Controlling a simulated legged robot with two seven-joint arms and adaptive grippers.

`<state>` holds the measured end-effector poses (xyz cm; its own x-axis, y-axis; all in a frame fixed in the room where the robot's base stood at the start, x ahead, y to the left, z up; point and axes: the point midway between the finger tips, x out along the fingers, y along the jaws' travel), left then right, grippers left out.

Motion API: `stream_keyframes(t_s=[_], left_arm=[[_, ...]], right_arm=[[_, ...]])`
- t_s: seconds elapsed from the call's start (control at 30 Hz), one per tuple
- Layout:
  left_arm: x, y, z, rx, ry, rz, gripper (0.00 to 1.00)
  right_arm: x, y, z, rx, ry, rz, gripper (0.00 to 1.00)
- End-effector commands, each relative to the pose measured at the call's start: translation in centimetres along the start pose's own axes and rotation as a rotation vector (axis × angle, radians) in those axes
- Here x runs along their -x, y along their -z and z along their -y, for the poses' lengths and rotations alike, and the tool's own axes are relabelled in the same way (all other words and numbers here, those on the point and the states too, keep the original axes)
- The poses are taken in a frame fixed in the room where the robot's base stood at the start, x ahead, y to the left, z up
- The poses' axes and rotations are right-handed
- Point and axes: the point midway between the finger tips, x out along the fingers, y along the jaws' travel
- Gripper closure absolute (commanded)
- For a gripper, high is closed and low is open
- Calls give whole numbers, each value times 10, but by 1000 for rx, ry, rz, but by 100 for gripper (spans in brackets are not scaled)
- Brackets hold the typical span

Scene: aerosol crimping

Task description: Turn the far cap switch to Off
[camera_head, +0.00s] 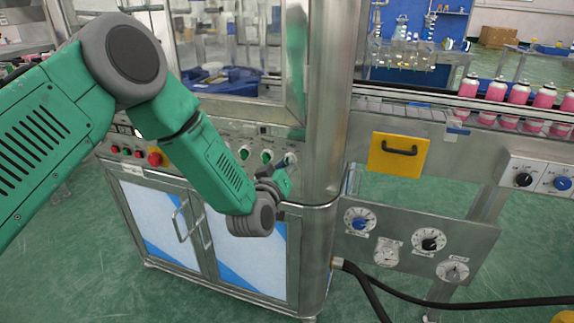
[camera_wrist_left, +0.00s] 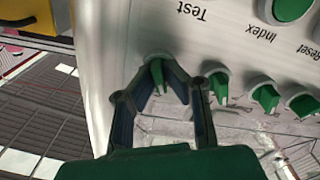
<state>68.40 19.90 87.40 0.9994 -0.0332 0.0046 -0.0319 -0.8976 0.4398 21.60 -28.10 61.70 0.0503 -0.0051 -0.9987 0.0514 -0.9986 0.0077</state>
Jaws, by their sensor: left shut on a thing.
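A row of green rotary switches sits on the steel control panel (camera_head: 222,134) of the machine. In the left wrist view, the end switch (camera_wrist_left: 157,76) has its green handle between the fingertips of my left gripper (camera_wrist_left: 163,70), which is shut on it. The handle stands roughly upright in that picture; its position label cannot be read. In the head view my left gripper (camera_head: 284,172) is at the right end of the row and covers part of that switch. My right gripper is not in view.
Other green switches (camera_wrist_left: 219,88) stand close beside the held one. A red emergency button (camera_head: 155,159) is farther left. A steel post (camera_head: 330,130) rises just right of the gripper. A yellow panel with a handle (camera_head: 396,168) and dials are farther right.

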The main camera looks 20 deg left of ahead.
Motion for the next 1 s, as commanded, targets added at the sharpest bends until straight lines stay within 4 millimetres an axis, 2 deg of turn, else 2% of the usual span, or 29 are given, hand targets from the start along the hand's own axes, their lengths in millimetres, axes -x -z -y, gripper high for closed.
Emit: stream_keyframes(t_s=[0.03,0.73,0.77,0.8,1.0], left_arm=[[4,-9,2,19,5,21,100],[4,-9,3,85,6,23,100],[4,-9,3,85,6,22,81],[4,-9,3,84,6,22,72],[3,-5,2,84,3,12,72]], right_arm=[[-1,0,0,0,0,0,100],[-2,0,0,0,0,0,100],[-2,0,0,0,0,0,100],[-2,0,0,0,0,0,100],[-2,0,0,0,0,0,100]])
